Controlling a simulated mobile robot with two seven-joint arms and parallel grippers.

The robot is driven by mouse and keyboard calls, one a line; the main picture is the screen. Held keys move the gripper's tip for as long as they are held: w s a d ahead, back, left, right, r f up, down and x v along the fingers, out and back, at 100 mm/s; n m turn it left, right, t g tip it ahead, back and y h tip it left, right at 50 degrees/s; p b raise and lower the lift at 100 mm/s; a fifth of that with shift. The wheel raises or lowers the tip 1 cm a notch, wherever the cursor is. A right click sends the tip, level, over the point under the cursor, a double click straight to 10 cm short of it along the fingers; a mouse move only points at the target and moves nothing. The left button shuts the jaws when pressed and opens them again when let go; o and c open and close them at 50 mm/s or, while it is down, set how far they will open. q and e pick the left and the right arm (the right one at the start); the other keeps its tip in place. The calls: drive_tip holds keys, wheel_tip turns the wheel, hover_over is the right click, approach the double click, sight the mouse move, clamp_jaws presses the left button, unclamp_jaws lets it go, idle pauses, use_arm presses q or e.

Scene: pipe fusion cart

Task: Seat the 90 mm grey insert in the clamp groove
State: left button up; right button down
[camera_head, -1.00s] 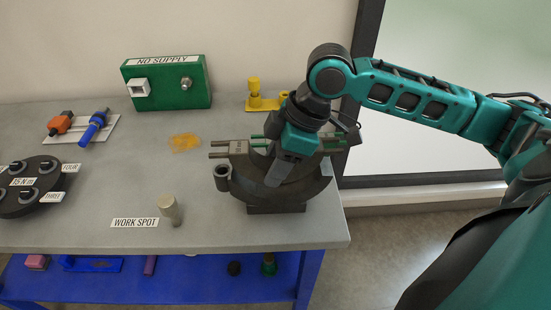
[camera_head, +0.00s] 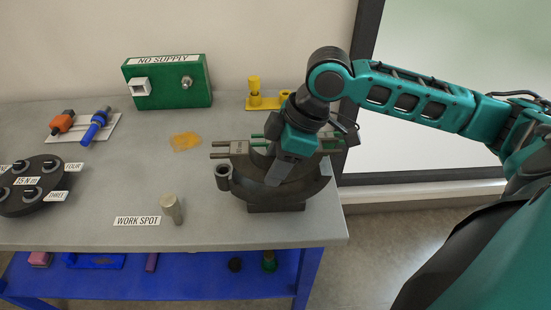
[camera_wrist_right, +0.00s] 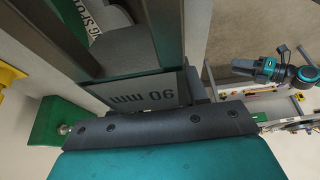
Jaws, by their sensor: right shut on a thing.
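The dark clamp (camera_head: 318,188) with its curved body stands at the right end of the bench. My right gripper (camera_head: 280,172) is over it, pointing down, with its fingers reaching into the clamp area. It is shut on the grey insert (camera_wrist_right: 150,93), whose "90 mm" label reads upside down in the right wrist view. In the head view the gripper and wrist hide most of the insert and the groove. I cannot tell whether the insert is down in the groove.
A grey cylinder (camera_head: 171,209) stands beside the "WORK SPOT" label (camera_head: 137,221). A green box (camera_head: 180,82) and a yellow fitting (camera_head: 262,102) are at the back. A dark round holder (camera_head: 32,186) is at left. The bench middle is mostly clear, with an orange patch (camera_head: 185,141).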

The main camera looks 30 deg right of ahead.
drive_tip(key=shift+f, duration=0.25)
idle(0.5)
drive_tip(key=shift+f+b, duration=0.45)
drive_tip(key=shift+f, duration=0.95)
drive_tip(key=c, duration=0.5)
unclamp_jaws()
drive_tip(key=shift+f, duration=0.1)
drive_tip(key=p+v, duration=0.1)
drive_tip(key=v, duration=1.2)
drive_tip(key=shift+s+f, duration=0.1)
